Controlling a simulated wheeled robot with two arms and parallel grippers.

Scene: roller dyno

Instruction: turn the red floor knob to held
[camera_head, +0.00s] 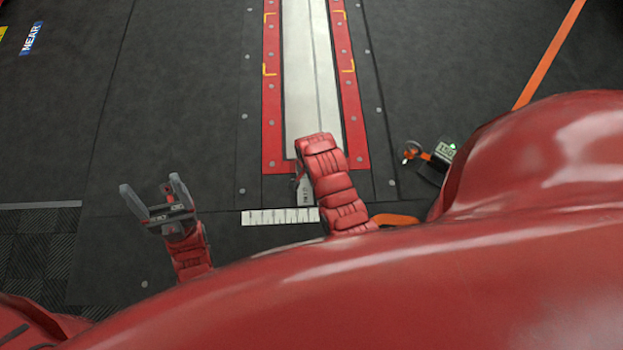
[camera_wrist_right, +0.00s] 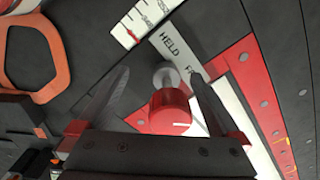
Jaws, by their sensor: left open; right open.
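The red floor knob (camera_wrist_right: 168,114) shows in the right wrist view, with a pale mark on its face and a silver stem (camera_wrist_right: 166,75). A grey label plate (camera_wrist_right: 176,42) beside it reads HELD, then a word starting with F that a finger partly covers. My right gripper (camera_wrist_right: 160,74) is open, with the knob between its fingers and gaps visible at both sides. In the head view my right forearm hides the knob and most of that gripper; the label plate (camera_head: 305,191) peeks out. My left gripper (camera_head: 150,183) is open and empty above the dark floor.
A red-bordered pale strip (camera_head: 306,70) runs away from me. A white scale (camera_head: 281,216) lies near the label plate. An orange-handled device with a green light (camera_head: 440,155) stands at right. Dark floor at left is clear.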

